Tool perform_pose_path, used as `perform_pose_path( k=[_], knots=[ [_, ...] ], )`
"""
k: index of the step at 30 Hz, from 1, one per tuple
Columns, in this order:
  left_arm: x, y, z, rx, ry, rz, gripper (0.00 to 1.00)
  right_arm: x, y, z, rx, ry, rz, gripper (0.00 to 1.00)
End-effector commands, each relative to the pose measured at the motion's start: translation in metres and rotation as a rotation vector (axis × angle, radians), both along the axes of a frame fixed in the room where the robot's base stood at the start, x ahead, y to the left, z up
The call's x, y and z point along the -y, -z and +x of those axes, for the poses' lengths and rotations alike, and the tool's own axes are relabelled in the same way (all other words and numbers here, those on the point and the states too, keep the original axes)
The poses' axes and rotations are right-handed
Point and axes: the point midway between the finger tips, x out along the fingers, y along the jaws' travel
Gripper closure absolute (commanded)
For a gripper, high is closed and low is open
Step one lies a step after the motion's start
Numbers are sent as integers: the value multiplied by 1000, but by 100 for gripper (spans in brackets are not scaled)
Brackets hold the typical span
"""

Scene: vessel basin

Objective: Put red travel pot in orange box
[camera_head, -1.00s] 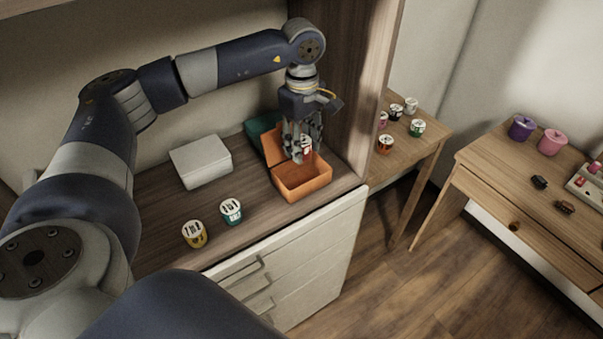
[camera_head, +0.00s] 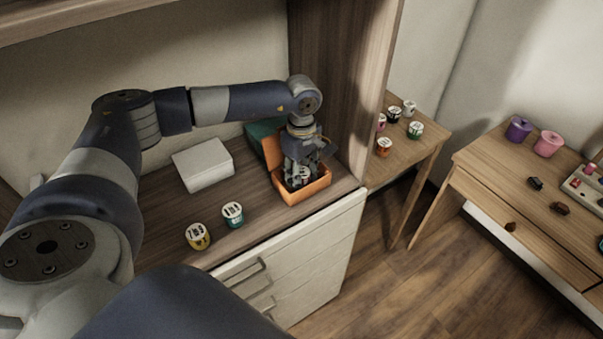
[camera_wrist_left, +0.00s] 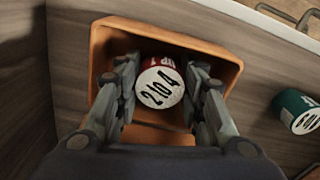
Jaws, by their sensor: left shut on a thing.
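The red travel pot (camera_wrist_left: 160,84) has a white lid marked 2104 and a red side. My left gripper (camera_wrist_left: 158,92) is shut on it, with one finger on each side. In the head view my left gripper (camera_head: 298,180) reaches down into the open orange box (camera_head: 309,192), and the pot shows only as a small pale patch between the fingers. In the left wrist view the box (camera_wrist_left: 218,68) surrounds the pot; whether the pot touches the box floor I cannot tell. The box lid stands raised at the back. My right gripper is not in view.
A white box (camera_head: 203,164) stands left of the orange box, and a green box (camera_head: 262,131) is behind it. A yellow pot (camera_head: 198,237) and a teal pot (camera_head: 233,214) stand near the counter's front edge. A wooden side panel (camera_head: 338,90) rises close to the right.

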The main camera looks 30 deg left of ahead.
Motion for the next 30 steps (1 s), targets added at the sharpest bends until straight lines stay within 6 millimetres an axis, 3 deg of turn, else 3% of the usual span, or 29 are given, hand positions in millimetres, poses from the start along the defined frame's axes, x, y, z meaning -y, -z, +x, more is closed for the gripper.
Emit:
perform_pose_path(
  k=[1,2,4,17,18,30],
  knots=[
    [0,4,0,-1,1,0,80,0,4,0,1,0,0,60],
    [0,2,0,-1,1,0,57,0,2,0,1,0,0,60],
    [0,2,0,-1,1,0,43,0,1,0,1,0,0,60],
    [0,-5,0,0,1,0,43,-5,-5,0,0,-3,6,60],
    [0,-7,1,2,1,0,43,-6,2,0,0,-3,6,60],
    [0,-88,1,5,1,-1,43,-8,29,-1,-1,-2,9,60]
  ],
)
